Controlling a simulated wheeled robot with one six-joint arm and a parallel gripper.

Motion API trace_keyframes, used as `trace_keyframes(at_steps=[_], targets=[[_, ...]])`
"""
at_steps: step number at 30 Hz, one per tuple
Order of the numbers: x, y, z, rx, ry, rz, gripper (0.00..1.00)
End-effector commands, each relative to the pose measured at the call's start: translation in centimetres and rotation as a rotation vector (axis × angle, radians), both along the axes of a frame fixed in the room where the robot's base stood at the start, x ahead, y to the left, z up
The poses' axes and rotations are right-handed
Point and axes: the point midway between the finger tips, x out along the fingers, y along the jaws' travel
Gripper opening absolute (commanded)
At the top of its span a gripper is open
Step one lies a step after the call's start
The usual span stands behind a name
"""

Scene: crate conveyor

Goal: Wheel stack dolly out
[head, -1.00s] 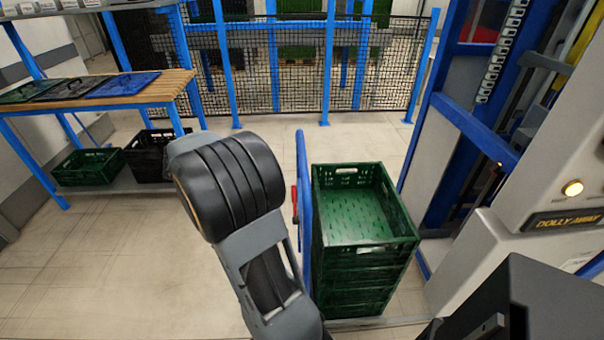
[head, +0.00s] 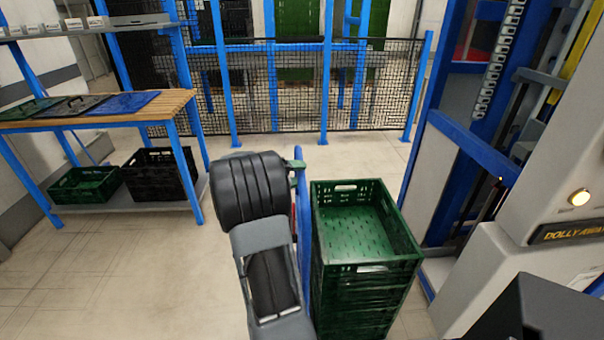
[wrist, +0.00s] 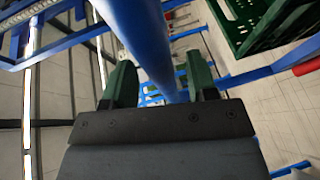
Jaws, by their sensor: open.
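A stack of green crates (head: 365,292) stands right of centre in the head view, its top crate empty. A blue upright push bar (head: 304,225) rises along its left side; the dolly's base is out of view. My gripper (head: 297,164) is at the top of this bar, one green fingertip showing beside it. In the wrist view the blue bar (wrist: 150,45) passes between the two green fingers of my gripper (wrist: 160,84). The fingers are apart, around the bar; I cannot tell whether either touches it. The crate stack (wrist: 262,30) shows at upper right there.
A grey cabinet with a lit button and a "DOLLY AWAY" sign (head: 572,233) stands close at right, beside a blue lift frame (head: 470,145). A mesh fence (head: 290,95) closes the back. A wooden-topped bench (head: 180,100) stands left.

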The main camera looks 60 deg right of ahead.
Motion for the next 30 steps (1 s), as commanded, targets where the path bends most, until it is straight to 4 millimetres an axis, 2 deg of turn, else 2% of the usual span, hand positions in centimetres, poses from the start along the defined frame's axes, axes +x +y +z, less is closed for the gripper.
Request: trace_keyframes(at_steps=[6, 17, 30], targets=[[-0.8, -1.3, -0.3, 0.001, 0.001, -0.001, 0.53], [-0.9, -1.4, -0.3, 0.001, 0.001, 0.000, 0.52], [-0.9, -1.4, -0.3, 0.001, 0.001, 0.000, 0.10]])
